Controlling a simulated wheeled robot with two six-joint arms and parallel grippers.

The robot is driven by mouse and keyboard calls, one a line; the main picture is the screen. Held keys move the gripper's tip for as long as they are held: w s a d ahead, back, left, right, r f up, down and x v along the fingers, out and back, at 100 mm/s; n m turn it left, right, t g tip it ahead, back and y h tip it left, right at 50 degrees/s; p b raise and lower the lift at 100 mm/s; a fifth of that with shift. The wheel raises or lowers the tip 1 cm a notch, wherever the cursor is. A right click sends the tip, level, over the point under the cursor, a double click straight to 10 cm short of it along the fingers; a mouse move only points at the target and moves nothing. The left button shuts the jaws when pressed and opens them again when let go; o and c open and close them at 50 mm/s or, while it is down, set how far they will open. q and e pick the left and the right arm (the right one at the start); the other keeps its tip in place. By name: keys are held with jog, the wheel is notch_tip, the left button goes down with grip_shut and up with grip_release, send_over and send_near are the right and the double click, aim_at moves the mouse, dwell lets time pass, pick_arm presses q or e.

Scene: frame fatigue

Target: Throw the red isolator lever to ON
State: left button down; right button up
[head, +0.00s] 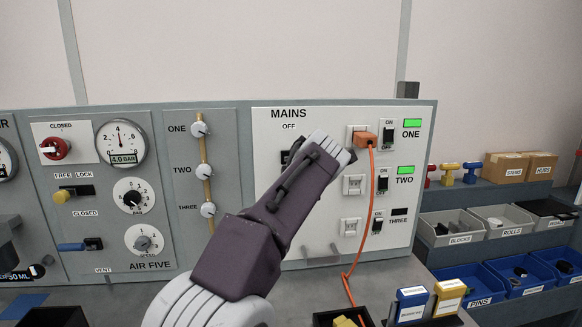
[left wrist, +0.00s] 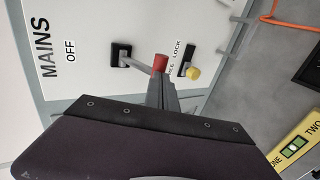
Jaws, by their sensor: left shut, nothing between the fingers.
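The isolator's red-tipped lever (left wrist: 160,62) shows in the left wrist view. Its grey rod runs from a black mount (left wrist: 121,55) below the OFF label, leading away from that label. No ON label for it shows. In the head view my left arm covers the lever, and only an edge of the black mount (head: 285,157) shows on the white MAINS panel (head: 268,135). My left gripper (head: 343,160) is shut and empty in front of the panel. In the left wrist view its fingertips (left wrist: 160,80) overlap the red tip's lower edge; I cannot tell if they touch.
A yellow knob (left wrist: 193,73) with a FREE/LOCK label sits near the lever. Right of my gripper, an orange plug (head: 364,139) has a cable hanging to the bench. Black switches (head: 388,136) and lit green lamps (head: 411,123) line the panel's right side. Blue bins (head: 478,284) stand right.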

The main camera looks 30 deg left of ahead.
pick_arm(q)
notch_tip(320, 180, up, 2)
jog(key=shift+r+p, duration=0.2)
jog(key=shift+p, duration=0.4)
pick_arm(e)
notch_tip(320, 180, up, 2)
jog(key=shift+w+r, duration=0.1)
pick_arm(q)
jog(key=shift+a, duration=0.1)
